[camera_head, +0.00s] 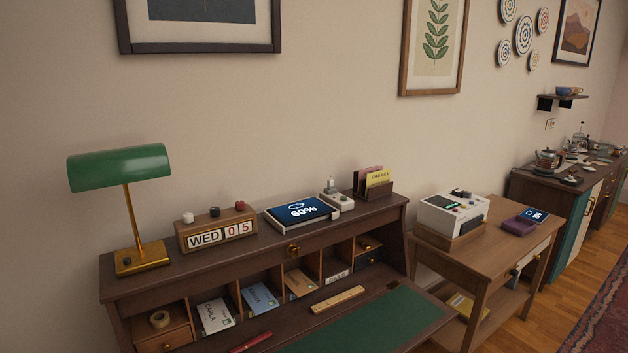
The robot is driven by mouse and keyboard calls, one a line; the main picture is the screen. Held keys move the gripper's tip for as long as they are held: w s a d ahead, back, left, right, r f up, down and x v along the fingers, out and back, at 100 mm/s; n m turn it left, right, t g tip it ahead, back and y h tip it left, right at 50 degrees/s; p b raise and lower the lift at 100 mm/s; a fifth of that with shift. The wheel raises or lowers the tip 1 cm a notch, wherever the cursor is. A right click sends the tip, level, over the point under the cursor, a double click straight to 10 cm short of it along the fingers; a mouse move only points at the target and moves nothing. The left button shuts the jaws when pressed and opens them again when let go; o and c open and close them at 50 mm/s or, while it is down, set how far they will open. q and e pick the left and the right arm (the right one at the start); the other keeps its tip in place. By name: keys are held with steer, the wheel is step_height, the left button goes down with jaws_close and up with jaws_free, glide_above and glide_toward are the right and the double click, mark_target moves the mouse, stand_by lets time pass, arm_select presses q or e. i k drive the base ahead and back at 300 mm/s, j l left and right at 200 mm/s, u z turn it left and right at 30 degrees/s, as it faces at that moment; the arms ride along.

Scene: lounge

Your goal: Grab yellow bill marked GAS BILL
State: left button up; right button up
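A yellow bill (378,178) with dark lettering stands upright in a small brown letter holder (376,193). Its print looks like "GAS BILL" but is small and partly unclear. Darker papers, one of them purplish, stand behind and beside it. The holder sits at the right end of the top shelf of a dark wooden desk (190,266). Neither of my grippers shows in the head view.
A tablet reading 60% (302,210) and a small pale device (337,199) sit left of the holder. A WED 05 calendar (217,232) and green lamp (120,167) stand farther left. A side table (480,258) with a white machine (452,214) stands right.

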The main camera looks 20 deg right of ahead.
mark_target(379, 178)
steer(key=i+l+u, duration=0.1)
steer(key=l+u, duration=0.3)
steer(key=l, duration=0.4)
steer(key=l+u, duration=0.45)
steer(key=l, duration=0.3)
steer(key=k+l+u, duration=0.2)
steer(key=l+u, duration=0.2)
steer(key=l, duration=0.35)
